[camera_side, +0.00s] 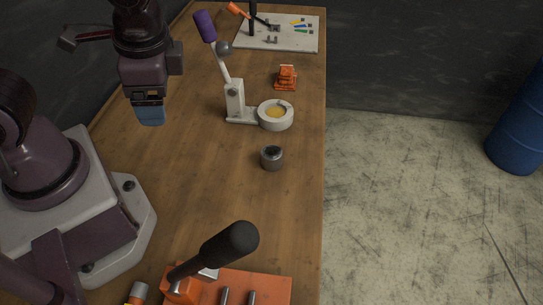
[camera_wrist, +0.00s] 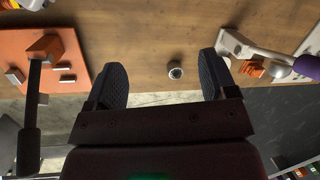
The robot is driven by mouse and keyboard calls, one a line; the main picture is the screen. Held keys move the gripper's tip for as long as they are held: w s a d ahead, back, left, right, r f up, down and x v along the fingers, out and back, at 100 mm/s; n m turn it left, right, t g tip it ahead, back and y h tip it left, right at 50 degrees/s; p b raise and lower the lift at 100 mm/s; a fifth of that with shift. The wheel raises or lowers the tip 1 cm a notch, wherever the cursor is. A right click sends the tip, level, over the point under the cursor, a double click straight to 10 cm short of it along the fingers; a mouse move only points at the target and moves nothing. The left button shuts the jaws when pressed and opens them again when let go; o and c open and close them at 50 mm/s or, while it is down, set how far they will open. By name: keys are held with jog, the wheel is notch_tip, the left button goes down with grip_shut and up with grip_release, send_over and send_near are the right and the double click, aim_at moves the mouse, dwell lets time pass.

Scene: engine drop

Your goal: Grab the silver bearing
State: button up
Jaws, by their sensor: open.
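The silver bearing (camera_side: 272,157) is a short grey cylinder standing on the wooden table near its right edge in the side view. In the wrist view the bearing (camera_wrist: 175,71) lies between my two dark fingers but well beyond them, nearer the right one. My gripper (camera_side: 151,115) is high over the table, up and to the left of the bearing in the side view, with blue fingertips pointing down. In the wrist view my gripper (camera_wrist: 167,80) is spread wide and empty. Nothing touches the bearing.
A white lever press (camera_side: 235,100) with a round cup (camera_side: 276,115) stands behind the bearing. An orange block (camera_side: 286,77) is farther back. An orange plate (camera_side: 245,287) with a black-handled lever (camera_side: 230,244) is in front. The table around the bearing is clear.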

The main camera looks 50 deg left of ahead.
notch_tip(320, 180, down, 6)
jog(key=a+m+y, duration=0.3)
jog(key=m+y, duration=0.4)
jog(key=m+t+h, duration=0.7)
jog(key=m+t, duration=0.6)
jog(key=m, duration=0.9)
send_near(273, 151)
jog(key=s, duration=0.3)
jog(key=shift+a+r, duration=0.2)
jog(key=shift+a, duration=0.15)
jog(key=shift+d+h, duration=0.3)
jog(key=shift+d, duration=0.05)
jog(key=x, duration=0.8)
jog(key=r+x, duration=0.1)
jog(key=x, duration=0.4)
jog(key=shift+w, duration=0.2)
jog(key=shift+c, duration=0.2)
jog(key=shift+t, duration=0.3)
jog(key=c, duration=1.1)
